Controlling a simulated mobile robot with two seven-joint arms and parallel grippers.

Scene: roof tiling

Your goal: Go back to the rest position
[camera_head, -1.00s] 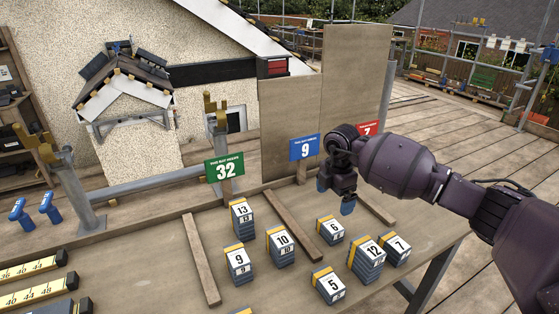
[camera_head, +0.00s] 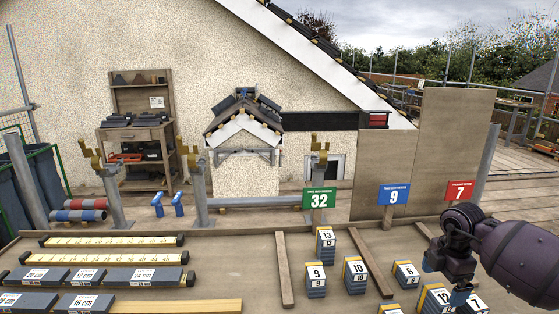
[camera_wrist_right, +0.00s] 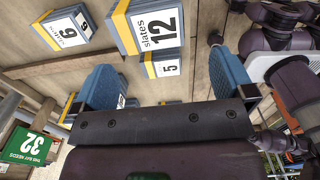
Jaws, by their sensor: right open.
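My right gripper (camera_head: 443,280) is at the lower right of the head view, above the bench's right part and close to the slate stack marked 12 (camera_head: 432,297). In the right wrist view its two blue fingertips (camera_wrist_right: 165,85) stand wide apart with nothing held between them. The stack marked 12 also shows in the wrist view (camera_wrist_right: 148,25), beyond the fingers, with the stack marked 5 (camera_wrist_right: 165,65) by it. My left gripper is not in view.
The bench (camera_head: 235,265) carries slate stacks marked 13 (camera_head: 326,244), 10 (camera_head: 356,275), 9 (camera_head: 316,280) and 6 (camera_head: 405,274) between wooden strips. Yellow rulers (camera_head: 110,241) lie left. Air above the bench's left is free.

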